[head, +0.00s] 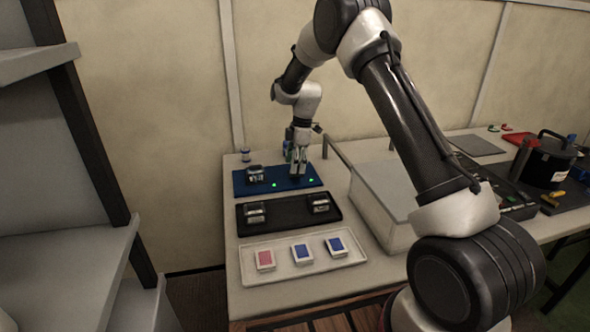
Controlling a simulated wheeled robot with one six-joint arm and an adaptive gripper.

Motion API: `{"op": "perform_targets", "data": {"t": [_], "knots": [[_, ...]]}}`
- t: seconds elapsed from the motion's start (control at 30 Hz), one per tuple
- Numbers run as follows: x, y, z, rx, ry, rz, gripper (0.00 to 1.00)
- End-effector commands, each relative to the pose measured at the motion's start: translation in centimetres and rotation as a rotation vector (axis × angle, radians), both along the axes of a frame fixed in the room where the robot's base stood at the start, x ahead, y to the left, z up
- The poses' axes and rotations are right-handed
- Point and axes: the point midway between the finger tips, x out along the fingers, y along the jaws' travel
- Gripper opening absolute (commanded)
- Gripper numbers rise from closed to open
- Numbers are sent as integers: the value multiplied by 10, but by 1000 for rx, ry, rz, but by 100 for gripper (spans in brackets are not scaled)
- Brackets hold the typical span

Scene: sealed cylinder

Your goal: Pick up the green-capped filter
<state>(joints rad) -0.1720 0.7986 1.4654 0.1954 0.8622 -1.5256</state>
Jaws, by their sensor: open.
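My gripper (299,170) points down over the right part of the blue tray (293,184), with its fingers apart. Two small bright green spots show on this tray, one left of the gripper (274,185) and one just right of the fingertips (311,181). I cannot tell whether either is the filter's green cap. A small upright bluish-green item (287,148) stands just behind and left of the gripper, partly hidden by it; its cap is too small to make out. I see nothing clearly held between the fingers.
A clear-and-dark container (255,173) sits on the blue tray's left. A black tray (287,212) holds two similar containers. A white tray (330,262) holds three red or blue packs. A small bottle (245,155) stands behind. A grey box (378,200) and black pot (552,163) are right.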

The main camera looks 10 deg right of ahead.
Motion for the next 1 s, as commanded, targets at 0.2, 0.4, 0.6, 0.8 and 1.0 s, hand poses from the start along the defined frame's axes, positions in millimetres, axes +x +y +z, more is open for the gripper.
{"op": "perform_targets", "data": {"t": [0.2, 0.4, 0.6, 0.8, 1.0], "knots": [[0, 2, -15, 0, -1, 0, 56], [0, 2, -14, 0, -1, 0, 38], [0, 2, -14, 0, -1, 0, 10], [0, 2, -14, 0, -1, 0, 10], [1, 2, 4, 0, -4, 0, 10]]}}
